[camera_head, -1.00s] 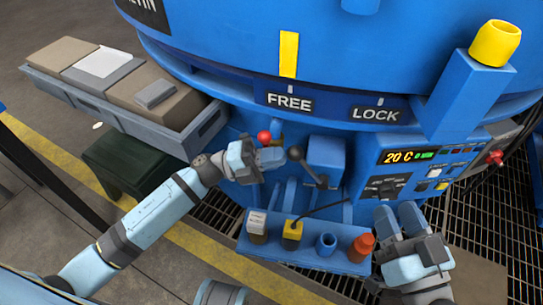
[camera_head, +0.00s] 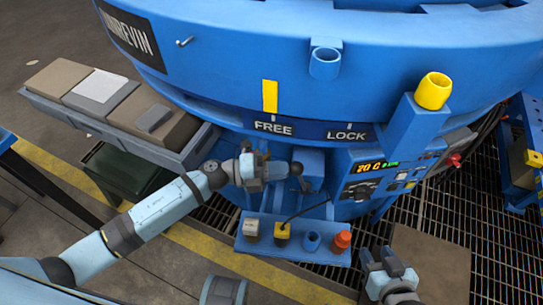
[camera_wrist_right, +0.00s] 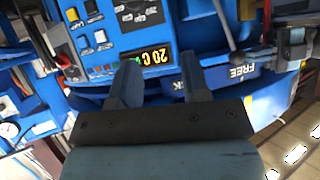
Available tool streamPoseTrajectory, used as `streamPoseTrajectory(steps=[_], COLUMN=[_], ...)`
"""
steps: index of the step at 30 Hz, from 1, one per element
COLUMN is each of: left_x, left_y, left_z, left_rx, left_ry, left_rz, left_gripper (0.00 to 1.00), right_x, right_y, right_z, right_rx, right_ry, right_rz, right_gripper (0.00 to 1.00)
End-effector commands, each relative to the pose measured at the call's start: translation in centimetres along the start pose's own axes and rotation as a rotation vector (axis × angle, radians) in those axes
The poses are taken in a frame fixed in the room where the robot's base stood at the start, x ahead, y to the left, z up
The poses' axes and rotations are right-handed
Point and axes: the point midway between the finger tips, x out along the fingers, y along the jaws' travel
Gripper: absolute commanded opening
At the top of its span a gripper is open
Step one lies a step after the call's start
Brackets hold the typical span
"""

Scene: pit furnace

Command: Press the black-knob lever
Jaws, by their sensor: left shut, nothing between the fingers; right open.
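The lever's black knob (camera_head: 296,168) stands in front of the blue furnace, below the FREE label. Its thin rod slopes down to a blue block (camera_head: 308,157). My left gripper (camera_head: 281,171) is shut and empty, with its fingertips just left of the knob; I cannot tell whether they touch it. My right gripper (camera_head: 380,256) is open and empty at the lower right, apart from the lever. In the right wrist view its open fingers (camera_wrist_right: 160,72) point at the furnace panel.
A blue rack (camera_head: 293,255) with yellow and orange-topped items stands below the lever. The control panel (camera_head: 378,182) is to the right. A grey tray (camera_head: 165,148) of boxes is at the left. Floor grating lies around the furnace base.

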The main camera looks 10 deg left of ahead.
Motion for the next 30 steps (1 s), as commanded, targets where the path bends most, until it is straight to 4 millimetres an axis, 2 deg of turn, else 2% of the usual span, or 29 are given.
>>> streamPoseTrajectory(steps=[1, 9, 22, 30], left_x=[0.3, 2.3, 5.1, 6.2], left_y=[-1.6, -1.8, -1.8, -1.7], left_z=[0.0, -0.4, -0.9, -1.2], left_rx=[0.016, 0.054, 0.050, 0.050], left_ry=[0.003, 0.002, 0.000, 0.000], left_rz=[0.051, 0.256, 0.246, 0.246], left_gripper=[0.00, 0.00, 0.00, 0.00], right_x=[-0.8, -1.9, -2.7, -3.0], right_y=[0.1, 0.3, 0.5, 0.6], right_z=[-1.0, -2.0, -2.8, -3.3], right_rx=[-0.005, 0.016, 0.040, 0.028], right_ry=[-0.017, -0.066, -0.095, -0.083], right_rz=[0.007, 0.019, 0.024, 0.025], right_gripper=[0.43, 0.43, 0.43, 0.43])
